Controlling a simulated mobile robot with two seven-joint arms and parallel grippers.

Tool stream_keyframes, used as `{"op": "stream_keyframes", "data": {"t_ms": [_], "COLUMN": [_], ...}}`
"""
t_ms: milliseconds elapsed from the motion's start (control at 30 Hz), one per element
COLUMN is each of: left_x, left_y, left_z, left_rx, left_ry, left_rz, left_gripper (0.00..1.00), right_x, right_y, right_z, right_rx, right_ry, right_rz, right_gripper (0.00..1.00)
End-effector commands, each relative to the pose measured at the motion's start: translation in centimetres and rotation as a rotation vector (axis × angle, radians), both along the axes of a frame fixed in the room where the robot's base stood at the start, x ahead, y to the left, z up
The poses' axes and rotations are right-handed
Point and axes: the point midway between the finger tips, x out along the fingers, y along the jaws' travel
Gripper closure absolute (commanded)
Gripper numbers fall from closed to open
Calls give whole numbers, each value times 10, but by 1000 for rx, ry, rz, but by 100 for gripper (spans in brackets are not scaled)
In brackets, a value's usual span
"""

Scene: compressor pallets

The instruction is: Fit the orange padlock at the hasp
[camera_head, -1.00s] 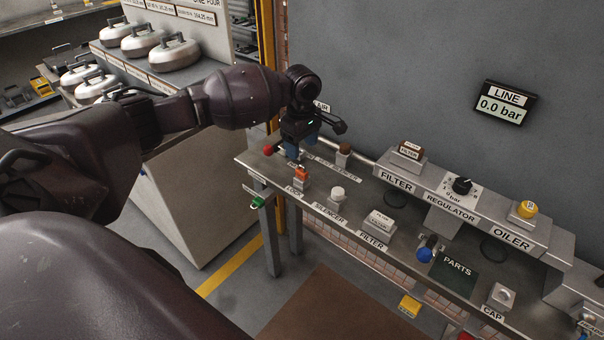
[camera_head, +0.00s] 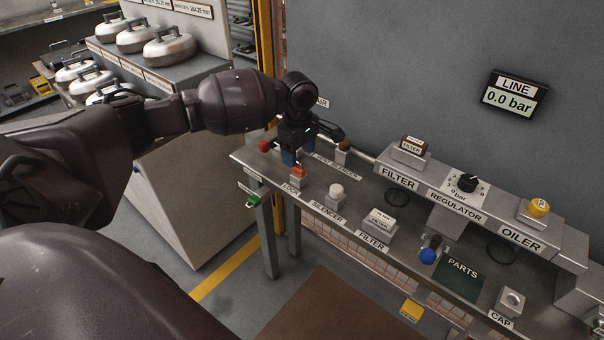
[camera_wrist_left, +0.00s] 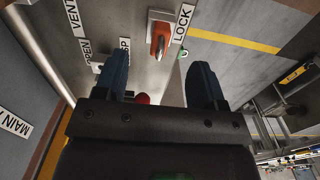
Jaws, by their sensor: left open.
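The orange padlock (camera_head: 299,171) sits on its small grey block behind the LOCK label on the bench. It also shows in the left wrist view (camera_wrist_left: 159,42), beyond the fingertips. My left gripper (camera_head: 298,157) is open and empty, low over the bench just behind the padlock. Its two blue fingers (camera_wrist_left: 160,72) are apart. A red knob (camera_head: 264,146) stands left of the gripper, and a red part (camera_wrist_left: 142,98) shows between the fingers in the wrist view. A label ending in "SP" (camera_wrist_left: 125,46) is partly covered by a finger. I cannot make out the hasp itself.
A silencer block (camera_head: 335,195), a filter block (camera_head: 380,220) and a blue-knobbed part (camera_head: 429,255) stand along the bench (camera_head: 350,227). The filter, regulator and oiler row (camera_head: 455,207) is behind.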

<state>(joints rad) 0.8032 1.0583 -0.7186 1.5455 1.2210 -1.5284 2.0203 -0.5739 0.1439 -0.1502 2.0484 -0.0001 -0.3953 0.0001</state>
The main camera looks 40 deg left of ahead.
Motion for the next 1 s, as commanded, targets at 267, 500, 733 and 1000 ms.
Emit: {"op": "stream_keyframes", "data": {"t_ms": [267,500,733,1000], "left_x": [0,0,0,0], "left_y": [0,0,0,0], "left_z": [-32,-49,-51,-51], "left_rx": [-1,0,0,0], "left_ry": [0,0,0,0], "left_rz": [1,0,0,0], "left_gripper": [36,36,36,36], "right_x": [11,5,1,0], "right_y": [2,0,-1,-1], "right_z": [4,1,-2,-3], "right_rx": [-1,-6,-7,-4], "right_ry": [-16,-8,0,5], "right_rz": [10,10,9,5], "right_gripper": [57,57,57,57]}}
